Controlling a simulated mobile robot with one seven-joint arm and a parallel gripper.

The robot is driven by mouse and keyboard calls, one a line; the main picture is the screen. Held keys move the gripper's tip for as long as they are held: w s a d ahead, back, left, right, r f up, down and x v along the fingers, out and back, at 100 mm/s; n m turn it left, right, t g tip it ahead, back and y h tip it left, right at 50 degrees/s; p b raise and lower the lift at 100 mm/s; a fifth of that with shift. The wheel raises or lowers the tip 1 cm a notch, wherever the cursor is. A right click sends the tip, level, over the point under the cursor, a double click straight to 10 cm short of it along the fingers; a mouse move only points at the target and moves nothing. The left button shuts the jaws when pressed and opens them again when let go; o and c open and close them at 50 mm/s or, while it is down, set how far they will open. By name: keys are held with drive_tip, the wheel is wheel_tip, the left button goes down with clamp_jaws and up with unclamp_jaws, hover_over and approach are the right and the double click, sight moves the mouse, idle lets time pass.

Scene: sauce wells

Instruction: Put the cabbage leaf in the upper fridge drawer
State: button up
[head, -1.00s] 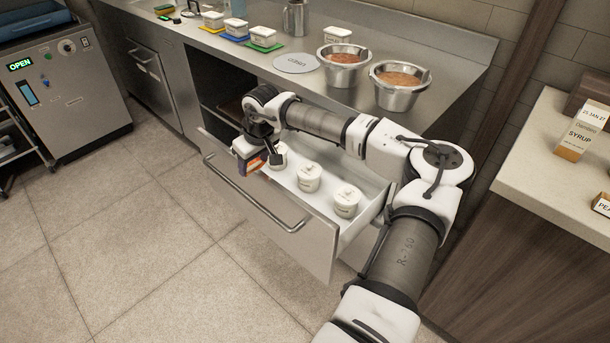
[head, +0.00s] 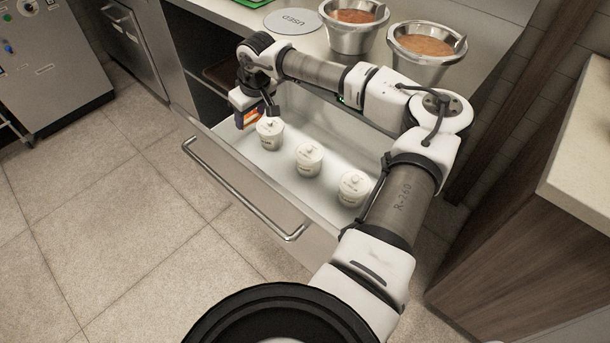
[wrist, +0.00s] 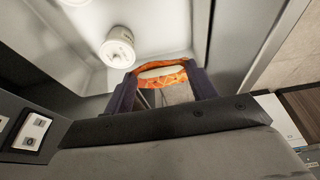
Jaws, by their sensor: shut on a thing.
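My gripper (head: 248,118) is shut on an orange mottled thing with a pale middle (wrist: 163,71), held between its dark fingers. I cannot tell whether this is the cabbage leaf; I see no green leaf. The gripper is at the far left end of an open steel drawer (head: 238,180), beside the leftmost white tub (head: 269,133). Whether the held thing touches the drawer floor is unclear. A white tub (wrist: 118,48) also shows left of the fingers in the wrist view.
Two more white tubs, a middle one (head: 308,159) and a right one (head: 353,188), stand in the drawer. Steel pots of orange sauce (head: 425,52) and a grey "USED" disc (head: 291,20) sit on the counter above. A side counter (head: 575,160) stands at right. The floor at left is clear.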

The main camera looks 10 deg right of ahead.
wheel_tip(320, 180, down, 3)
drive_tip(key=shift+w+r+b, duration=0.1)
drive_tip(key=shift+b, duration=0.3)
wheel_tip(320, 180, down, 15)
drive_tip(key=b, duration=1.4)
drive_tip(key=shift+f+b, duration=0.6)
drive_tip(key=shift+f, duration=1.7)
drive_tip(key=shift+f, duration=0.1)
drive_tip(key=o, duration=0.5)
drive_tip(key=shift+f, duration=0.1)
drive_tip(key=o, duration=0.4)
drive_tip(key=p+v, duration=0.1)
drive_tip(key=v, duration=1.1)
drive_tip(key=shift+r, duration=0.2)
